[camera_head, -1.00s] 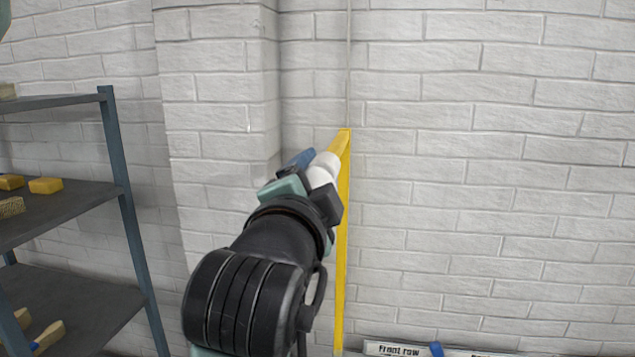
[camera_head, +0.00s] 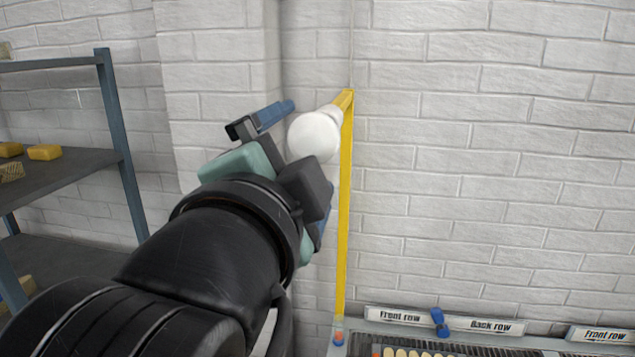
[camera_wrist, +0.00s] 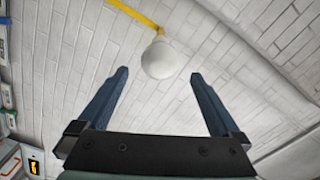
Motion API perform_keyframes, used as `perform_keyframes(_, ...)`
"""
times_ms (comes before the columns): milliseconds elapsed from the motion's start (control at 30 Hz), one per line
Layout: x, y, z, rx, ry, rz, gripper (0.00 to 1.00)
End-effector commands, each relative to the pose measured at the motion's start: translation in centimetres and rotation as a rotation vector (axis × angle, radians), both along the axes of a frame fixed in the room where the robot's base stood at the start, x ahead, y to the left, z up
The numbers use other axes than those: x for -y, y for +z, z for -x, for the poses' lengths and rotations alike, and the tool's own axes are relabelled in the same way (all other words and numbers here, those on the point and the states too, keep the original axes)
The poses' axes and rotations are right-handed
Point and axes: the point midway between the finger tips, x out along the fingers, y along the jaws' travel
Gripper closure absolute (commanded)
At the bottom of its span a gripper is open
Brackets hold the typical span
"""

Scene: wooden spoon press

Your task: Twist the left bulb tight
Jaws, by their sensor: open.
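A white round bulb (camera_head: 314,136) hangs at the end of a yellow bracket arm (camera_head: 344,99) on a yellow post (camera_head: 345,220) against the brick wall. The bulb also shows in the wrist view (camera_wrist: 158,59), ahead of my fingers and roughly midway between them. My gripper (camera_head: 300,165) is open and empty, its blue fingers spread wide. In the head view one finger is left of the bulb; the other is mostly hidden behind my gripper's body. In the wrist view the fingertips (camera_wrist: 160,72) show no contact with the bulb.
A grey metal shelf (camera_head: 80,165) with yellow blocks (camera_head: 45,152) stands at the left. At lower right is a machine bed (camera_head: 460,345) with "Front row" (camera_head: 400,315) and "Back row" (camera_head: 490,325) signs and a blue knob (camera_head: 439,322). The wall (camera_head: 480,150) is close behind the post.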

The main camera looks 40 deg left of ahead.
Motion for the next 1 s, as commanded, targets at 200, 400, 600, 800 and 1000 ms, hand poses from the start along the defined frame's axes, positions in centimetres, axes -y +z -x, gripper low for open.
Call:
perform_keyframes(200, 1.1, -0.3, 1.9, 0.005, 0.0, -0.005, 0.0)
perform_keyframes(400, 1.6, -0.2, 2.7, 0.002, -0.001, -0.001, 0.0)
perform_keyframes(600, 1.8, 0.0, 2.9, 0.0, -0.001, 0.0, 0.0)
perform_keyframes(800, 1.8, 0.1, 2.9, 0.0, 0.0, 0.0, 0.0)
perform_keyframes(1000, 4.0, 0.9, 1.0, 0.115, -0.076, 0.059, 0.0)
